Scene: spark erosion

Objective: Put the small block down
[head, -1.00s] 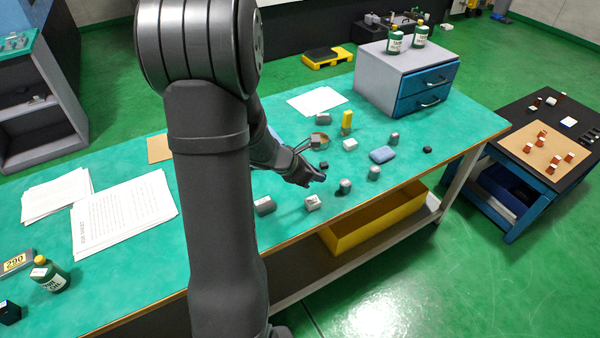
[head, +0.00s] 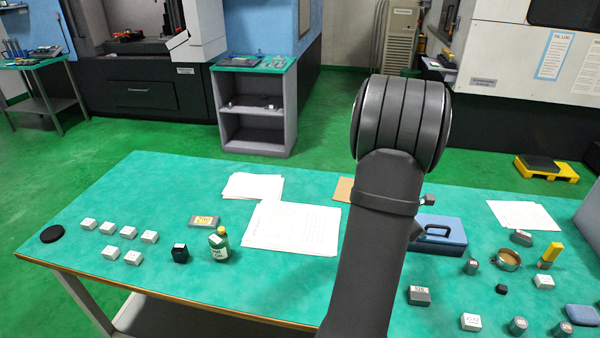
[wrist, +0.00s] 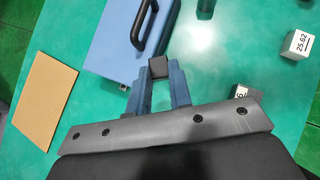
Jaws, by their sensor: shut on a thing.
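In the wrist view, a small dark block (wrist: 158,67) sits between the two blue-grey fingertips of my gripper (wrist: 158,80). My gripper is shut on it, over the green bench near the blue box. Its height above the bench is hard to tell. In the head view, my arm hides the gripper and the held block. Another small black block (head: 501,289) lies on the bench at the right in the head view.
A white block marked 25.62 (wrist: 298,44) stands right of my gripper. Bare bench lies between bottle and arm.

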